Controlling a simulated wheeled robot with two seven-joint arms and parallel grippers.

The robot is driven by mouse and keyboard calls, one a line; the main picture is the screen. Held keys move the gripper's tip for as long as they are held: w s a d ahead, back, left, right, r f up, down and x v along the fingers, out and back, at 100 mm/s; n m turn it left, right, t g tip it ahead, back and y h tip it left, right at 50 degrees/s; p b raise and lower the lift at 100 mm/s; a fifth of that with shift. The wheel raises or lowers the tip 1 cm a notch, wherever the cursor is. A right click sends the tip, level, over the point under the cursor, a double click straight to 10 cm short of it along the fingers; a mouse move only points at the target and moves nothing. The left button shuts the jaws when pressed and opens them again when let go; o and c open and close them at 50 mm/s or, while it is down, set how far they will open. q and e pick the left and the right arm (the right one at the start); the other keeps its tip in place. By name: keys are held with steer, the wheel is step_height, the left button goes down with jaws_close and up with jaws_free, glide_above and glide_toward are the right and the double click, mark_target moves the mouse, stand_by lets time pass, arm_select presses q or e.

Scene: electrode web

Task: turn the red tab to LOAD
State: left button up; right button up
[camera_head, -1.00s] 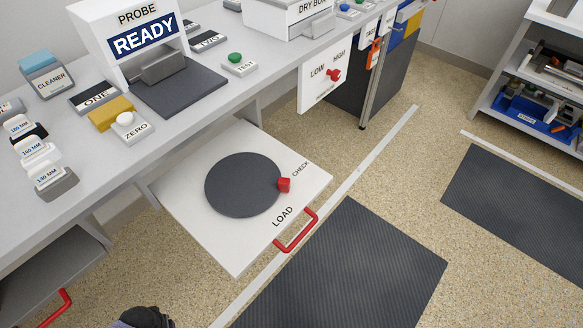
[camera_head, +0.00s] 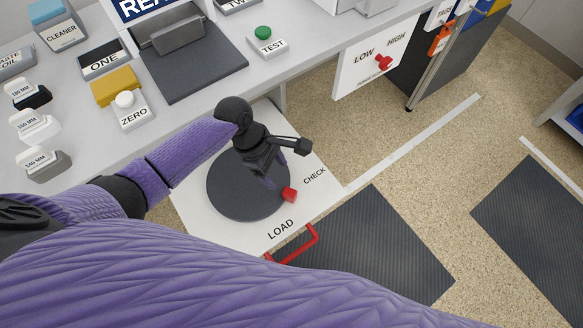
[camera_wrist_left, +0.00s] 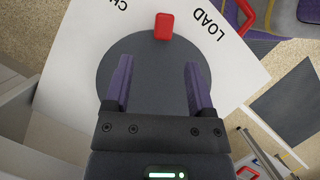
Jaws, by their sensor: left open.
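The red tab (camera_head: 289,194) sits on the rim of the dark round turntable (camera_head: 240,205), on a white pull-out board (camera_head: 196,222). It lies between the printed words CHECK (camera_head: 315,176) and LOAD (camera_head: 281,229). My left gripper (camera_head: 275,180) is over the turntable, pointing down with its fingers close to the tab. In the left wrist view its two purple fingers (camera_wrist_left: 158,85) are apart with nothing between them. The red tab (camera_wrist_left: 164,26) is beyond the fingertips there, near LOAD (camera_wrist_left: 207,24). My right gripper is not in view.
A red handle (camera_head: 298,246) is on the board's front edge. The grey bench (camera_head: 215,110) with a TEST button (camera_head: 265,37) and ZERO button (camera_head: 127,104) is behind. A white LOW/HIGH panel (camera_head: 365,68) hangs at the right. A dark mat (camera_head: 375,250) lies on the floor.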

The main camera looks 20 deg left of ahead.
mark_target(288, 191)
arm_select(q)
steer(key=b+x, duration=0.1)
steer(key=x, duration=0.2)
steer(key=b+x, duration=0.2)
steer(key=x, duration=0.1)
steer(key=b+x, duration=0.2)
steer(key=x, duration=0.1)
steer(key=shift+s+f, duration=0.1)
steer(key=shift+s, duration=0.2)
steer(key=shift+d+f, duration=0.15)
steer(key=shift+f, duration=0.1)
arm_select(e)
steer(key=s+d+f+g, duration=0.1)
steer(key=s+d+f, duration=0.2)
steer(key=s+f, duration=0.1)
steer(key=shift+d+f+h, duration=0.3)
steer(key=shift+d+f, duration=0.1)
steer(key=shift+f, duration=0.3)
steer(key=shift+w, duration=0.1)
arm_select(q)
steer(key=c, duration=0.9)
jaws_close()
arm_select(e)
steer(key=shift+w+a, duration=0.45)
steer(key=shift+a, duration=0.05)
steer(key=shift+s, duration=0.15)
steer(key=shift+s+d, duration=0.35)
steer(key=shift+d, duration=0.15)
